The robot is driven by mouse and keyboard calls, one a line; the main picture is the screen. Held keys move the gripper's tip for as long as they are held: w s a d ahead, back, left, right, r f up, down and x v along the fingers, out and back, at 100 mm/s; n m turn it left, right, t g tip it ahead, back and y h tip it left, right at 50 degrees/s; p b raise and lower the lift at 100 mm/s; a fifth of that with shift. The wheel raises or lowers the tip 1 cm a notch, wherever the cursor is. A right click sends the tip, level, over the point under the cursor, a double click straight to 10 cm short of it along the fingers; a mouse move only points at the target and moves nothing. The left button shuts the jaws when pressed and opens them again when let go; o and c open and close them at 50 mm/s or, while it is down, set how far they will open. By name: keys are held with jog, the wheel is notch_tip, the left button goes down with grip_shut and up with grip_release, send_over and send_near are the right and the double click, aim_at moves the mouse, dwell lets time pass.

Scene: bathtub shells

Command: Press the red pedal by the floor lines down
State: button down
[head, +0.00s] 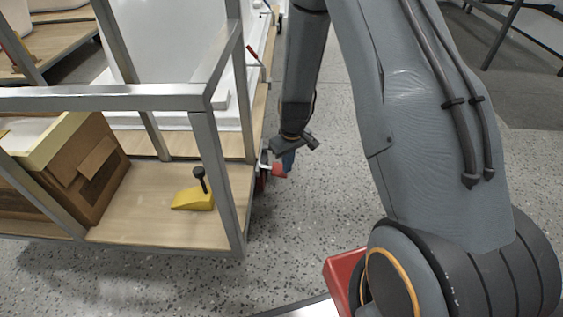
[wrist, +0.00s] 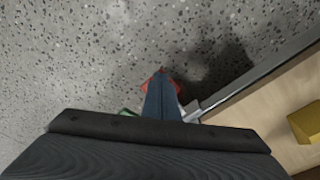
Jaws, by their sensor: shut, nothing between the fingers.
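The red pedal (head: 279,171) sticks out from the side of a metal-framed cart, low down near its corner post. In the wrist view the pedal (wrist: 149,79) shows as a red patch around my fingertips, mostly hidden behind them. My gripper (head: 288,161) points down at the pedal, with its blue fingers closed together and empty. In the wrist view the fingers (wrist: 162,86) overlap the pedal. I cannot tell whether the tips touch it or are just above it, or whether the pedal is up or down.
The cart's metal post (head: 222,190) and wooden shelf (head: 150,222) are close on the left. A yellow block with a black knob (head: 194,199) and a brown box (head: 82,165) are on the shelf. A red-handled lever (head: 252,52) is farther back. Speckled floor (head: 330,215) is clear to the right.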

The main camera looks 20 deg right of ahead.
jog(key=shift+r, duration=0.1)
notch_tip(320, 180, up, 8)
jog(key=p, duration=0.3)
jog(key=shift+s+d+f, duration=0.15)
jog(key=shift+s+f, duration=0.1)
jog(key=shift+s, duration=0.15)
dwell(0.3)
